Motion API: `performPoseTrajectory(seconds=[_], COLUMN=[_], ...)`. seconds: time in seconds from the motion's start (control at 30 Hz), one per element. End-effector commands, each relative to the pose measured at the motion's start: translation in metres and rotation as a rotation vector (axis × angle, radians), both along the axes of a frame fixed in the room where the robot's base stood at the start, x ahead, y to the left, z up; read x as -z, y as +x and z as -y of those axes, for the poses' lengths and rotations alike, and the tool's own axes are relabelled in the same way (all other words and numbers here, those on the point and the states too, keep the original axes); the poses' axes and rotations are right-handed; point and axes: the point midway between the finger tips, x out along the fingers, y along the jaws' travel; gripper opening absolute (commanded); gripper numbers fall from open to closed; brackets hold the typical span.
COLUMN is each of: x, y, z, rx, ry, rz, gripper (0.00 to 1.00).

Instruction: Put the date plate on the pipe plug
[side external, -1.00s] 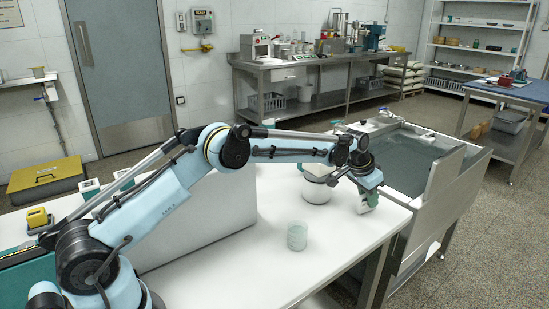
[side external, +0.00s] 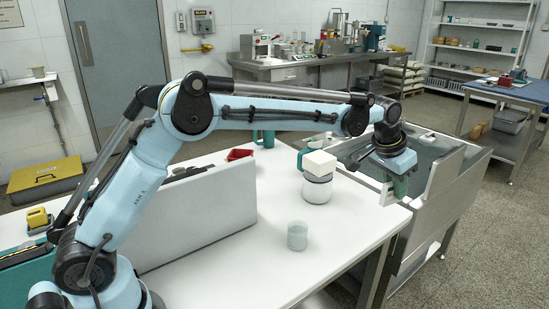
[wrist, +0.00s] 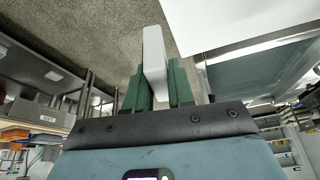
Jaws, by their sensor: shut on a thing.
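My gripper (side external: 396,186) hangs pointing down at the right end of the white table, near the sink's left edge. Its two green fingers (wrist: 156,68) are shut on a thin white slab, which I take for the date plate (wrist: 154,48). In the side view a small pale part of the plate (side external: 387,195) shows beside the fingers. I cannot pick out the pipe plug with certainty in either view.
A steel sink (side external: 440,190) adjoins the table's right end.

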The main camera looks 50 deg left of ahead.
Motion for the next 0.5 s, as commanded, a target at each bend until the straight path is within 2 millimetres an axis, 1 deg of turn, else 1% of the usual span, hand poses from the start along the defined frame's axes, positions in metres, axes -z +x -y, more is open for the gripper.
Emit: performPoseTrajectory(seconds=[0.1,0.27,0.5], x=[-0.021,-0.049,-0.076], y=[-0.001,-0.001,-0.001], z=[0.002,0.001,0.001], rx=[0.000,0.000,0.000], ry=[0.000,0.000,0.000], rz=[0.000,0.000,0.000], gripper=[0.00,0.00,0.00])
